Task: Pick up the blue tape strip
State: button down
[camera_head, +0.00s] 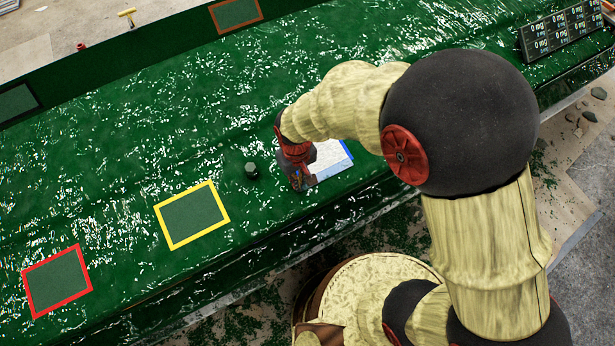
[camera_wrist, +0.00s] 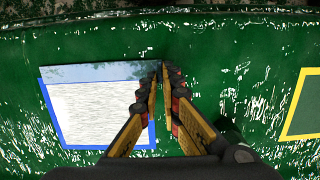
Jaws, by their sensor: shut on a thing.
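The blue tape strip (camera_head: 346,149) edges a white patch (camera_head: 328,160) on the green hull mould. In the wrist view the blue tape (camera_wrist: 51,114) runs along the sides of the white patch (camera_wrist: 95,112), with a greyish band above it. My gripper (camera_head: 299,184) is down at the patch's left side in the head view. In the wrist view my gripper (camera_wrist: 164,72) has its fingertips close together at the patch's upper right corner, shut on the tape there. The fingers hide the held part, and my arm hides some of the patch in the head view.
A dark green cylinder (camera_head: 251,170) stands just left of my gripper. Yellow (camera_head: 192,215), red (camera_head: 57,281) and brown (camera_head: 236,13) frames lie on the mould. A display panel (camera_head: 562,31) stands at the far right.

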jog(key=shift+r, duration=0.6)
notch_tip(320, 180, up, 3)
jog(key=shift+s+a+f+p, duration=0.1)
jog(key=shift+s+f+p, duration=0.1)
jog(key=shift+p, duration=0.2)
jog(key=s+a+r+p, duration=0.2)
jog(key=s+r+p, duration=0.1)
jog(key=s+r, duration=0.7)
jog(key=s, duration=0.3)
jog(key=shift+s+a, duration=0.15)
jog(key=shift+s, duration=0.05)
jog(key=shift+s+d+r+p, duration=0.1)
jog(key=shift+s+r+p, duration=0.05)
jog(key=shift+r+p, duration=0.85)
jog(key=shift+s+d+r+p, duration=0.1)
jog(key=shift+r+p, duration=0.65)
jog(key=shift+r, duration=0.35)
jog(key=r+p, duration=0.2)
jog(key=r, duration=0.1)
jog(key=r+p, duration=0.1)
jog(key=shift+s+d+r+p, duration=0.2)
jog(key=shift+s+r+p, duration=0.1)
jog(key=shift+r+p, duration=0.1)
jog(key=shift+w, duration=0.1)
